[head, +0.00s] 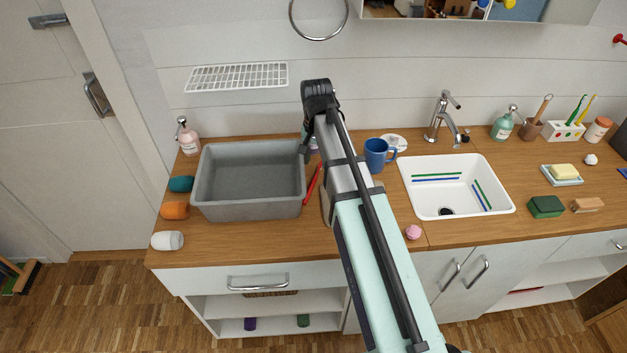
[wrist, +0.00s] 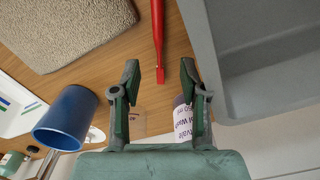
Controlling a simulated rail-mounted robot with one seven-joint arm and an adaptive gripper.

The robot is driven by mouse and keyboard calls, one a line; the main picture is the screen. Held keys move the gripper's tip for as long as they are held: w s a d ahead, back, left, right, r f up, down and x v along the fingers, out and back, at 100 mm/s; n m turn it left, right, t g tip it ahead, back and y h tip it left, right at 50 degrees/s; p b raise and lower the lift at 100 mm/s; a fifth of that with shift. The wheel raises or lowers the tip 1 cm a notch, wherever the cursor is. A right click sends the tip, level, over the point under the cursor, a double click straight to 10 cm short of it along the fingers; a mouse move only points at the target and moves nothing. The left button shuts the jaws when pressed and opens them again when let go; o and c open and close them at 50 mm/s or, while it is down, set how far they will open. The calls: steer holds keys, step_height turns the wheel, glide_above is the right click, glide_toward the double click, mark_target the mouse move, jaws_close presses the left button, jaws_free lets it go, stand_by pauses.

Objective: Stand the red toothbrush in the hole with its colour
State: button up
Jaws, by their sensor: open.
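The red toothbrush (head: 313,184) lies on the wooden counter just right of the grey basin. In the wrist view the red toothbrush (wrist: 157,35) runs from the top edge down to between my fingertips. My gripper (wrist: 160,75) is open, with one finger on each side of the toothbrush's near end. I cannot tell its height above the counter. In the head view my arm hides most of the gripper. A white holder (head: 557,131) stands at the back right with a green and a yellow toothbrush upright in it. Its hole colours are too small to tell.
The grey basin (head: 204,191) stands left of the toothbrush. A labelled bottle (wrist: 182,122) shows close behind my right finger in the wrist view.

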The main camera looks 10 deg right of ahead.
mark_target(316, 174)
steer(key=shift+d+f+p, duration=0.1)
steer(key=shift+f+p, duration=0.8)
steer(key=shift+f, duration=1.85)
jaws_close()
